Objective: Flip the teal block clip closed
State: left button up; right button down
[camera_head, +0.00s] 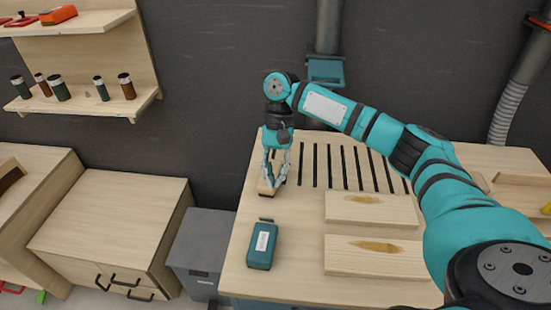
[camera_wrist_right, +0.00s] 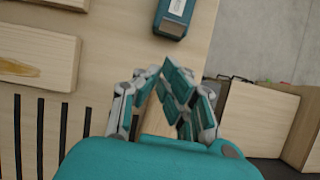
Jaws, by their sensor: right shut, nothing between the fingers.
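The teal block (camera_head: 262,246) with a white label lies on the wooden workbench, near its left edge. A small dark piece at its far end may be the clip; its position is too small to tell. The block also shows at the top of the right wrist view (camera_wrist_right: 175,17). My left gripper is not in view.
Two wooden boards (camera_head: 372,209) (camera_head: 373,254) lie right of the block. Dark slots (camera_head: 345,167) run along the back of the workbench (camera_head: 295,235). A grey bin (camera_head: 200,243) and a wooden cabinet (camera_head: 110,225) stand to the left. Bare bench surrounds the block.

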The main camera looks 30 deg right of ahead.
aim_at(267, 220)
jog(key=s+a+f, duration=0.1)
jog(key=s+a+f+p, duration=0.1)
jog(key=s+f, duration=0.1)
jog(key=shift+a+f, duration=0.25)
jog(key=shift+f, duration=0.05)
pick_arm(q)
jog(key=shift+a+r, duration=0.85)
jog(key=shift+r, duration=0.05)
pick_arm(e)
jog(key=shift+s+a+f, duration=0.25)
jog(key=shift+s+a, duration=0.1)
jog(key=shift+s, duration=0.05)
pick_arm(q)
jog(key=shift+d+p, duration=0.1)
jog(key=shift+p, duration=0.2)
